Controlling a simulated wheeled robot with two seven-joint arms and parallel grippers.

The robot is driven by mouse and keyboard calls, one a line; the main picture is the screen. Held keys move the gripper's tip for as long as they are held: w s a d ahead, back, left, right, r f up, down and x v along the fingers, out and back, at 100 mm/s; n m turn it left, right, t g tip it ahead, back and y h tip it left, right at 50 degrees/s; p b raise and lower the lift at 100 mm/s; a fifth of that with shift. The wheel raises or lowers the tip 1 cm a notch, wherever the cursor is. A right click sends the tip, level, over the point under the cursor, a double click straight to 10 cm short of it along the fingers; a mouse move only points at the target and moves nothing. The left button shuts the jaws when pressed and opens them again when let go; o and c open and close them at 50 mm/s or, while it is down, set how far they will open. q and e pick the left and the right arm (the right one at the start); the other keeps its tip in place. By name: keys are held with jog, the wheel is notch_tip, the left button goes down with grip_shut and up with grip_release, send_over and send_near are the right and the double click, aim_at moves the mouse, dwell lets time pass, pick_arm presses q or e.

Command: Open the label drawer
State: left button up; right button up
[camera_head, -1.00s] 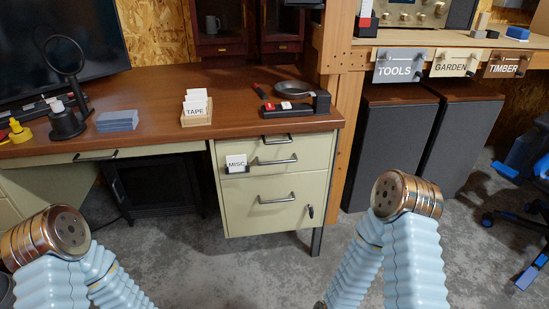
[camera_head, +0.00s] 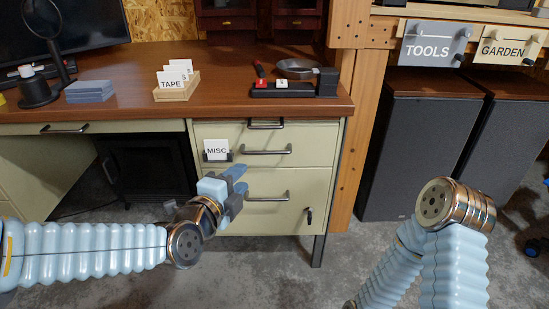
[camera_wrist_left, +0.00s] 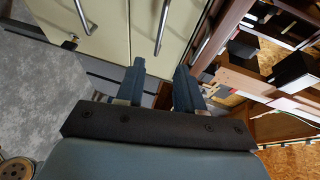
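A cream drawer (camera_head: 312,148) carries a white MISC card (camera_head: 217,150) in a dark holder at its left and a bar handle (camera_head: 267,151). It looks closed. My left gripper (camera_head: 240,180) is in front of the cabinet, low and left of the MISC drawer's handle, partly covering the drawer fronts. In the left wrist view its fingers (camera_wrist_left: 160,75) are apart with nothing between them; drawer handles (camera_wrist_left: 162,28) lie beyond, not touched. My right gripper is out of view.
The desk top (camera_head: 225,85) holds a TAPE card box (camera_head: 176,88), a pan (camera_head: 296,68) and a dark holder. A narrow handle (camera_head: 265,125) sits under the desk edge. TOOLS (camera_head: 430,45) and GARDEN (camera_head: 508,48) bins hang at right above dark speakers (camera_head: 427,150).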

aim_at(265, 153)
pick_arm(q)
jog(key=x, duration=1.3)
jog(key=shift+w+f, duration=0.1)
jog(key=shift+w, duration=0.1)
jog(key=shift+c, duration=0.2)
grip_shut()
dwell(0.6)
